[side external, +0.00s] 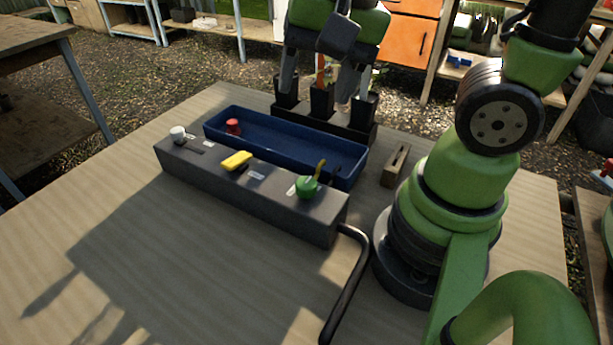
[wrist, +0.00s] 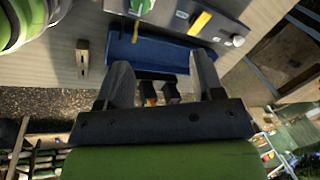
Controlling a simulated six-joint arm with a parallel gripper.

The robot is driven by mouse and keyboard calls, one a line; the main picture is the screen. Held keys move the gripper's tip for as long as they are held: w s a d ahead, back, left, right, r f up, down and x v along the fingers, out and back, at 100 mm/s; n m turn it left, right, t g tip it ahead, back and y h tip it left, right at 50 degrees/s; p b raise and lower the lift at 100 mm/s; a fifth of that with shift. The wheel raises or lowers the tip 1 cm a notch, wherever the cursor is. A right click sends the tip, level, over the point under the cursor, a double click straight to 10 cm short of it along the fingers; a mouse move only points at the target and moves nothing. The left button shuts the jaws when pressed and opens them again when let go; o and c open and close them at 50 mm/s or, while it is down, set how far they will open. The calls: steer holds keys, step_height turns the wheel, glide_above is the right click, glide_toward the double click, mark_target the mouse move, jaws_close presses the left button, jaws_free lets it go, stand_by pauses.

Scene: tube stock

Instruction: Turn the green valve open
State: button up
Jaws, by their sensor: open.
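The green valve (side external: 306,188) sits on the right end of a long grey box (side external: 250,195), with a thin yellowish handle pointing up and slightly right. A yellow lever (side external: 236,160) is at the middle of the box and a white knob (side external: 178,134) at its left end. They show in the wrist view as the yellow lever (wrist: 200,23) and white knob (wrist: 238,41); the green valve is at the top edge, partly cut off. My gripper (side external: 318,88) is open above the black cups behind the blue tray, well away from the valve. It also shows in the wrist view (wrist: 162,75).
A blue tray (side external: 275,150) holding a red piece (side external: 233,126) lies behind the box. Black cups (side external: 322,101) stand behind it, with an orange-handled item under my gripper. A slotted wooden block (side external: 395,166) is right of the tray. A dark pipe (side external: 347,290) leaves the box. The front-left table is clear.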

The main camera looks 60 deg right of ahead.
mark_target(307, 182)
steer(key=shift+w+a+f+m+g+h, duration=0.15)
steer(key=shift+f+m+g, duration=0.45)
steer(key=shift+f, duration=2.1)
steer(key=shift+w+d+f+m+g+h, duration=0.1)
steer(key=shift+w+f+m+g+h, duration=0.2)
steer(key=shift+f+m, duration=1.55)
steer(key=shift+w+a+f+n+g+h, duration=0.15)
steer(key=shift+f+g, duration=0.35)
steer(key=shift+f, duration=3.1)
steer(key=c, duration=0.9)
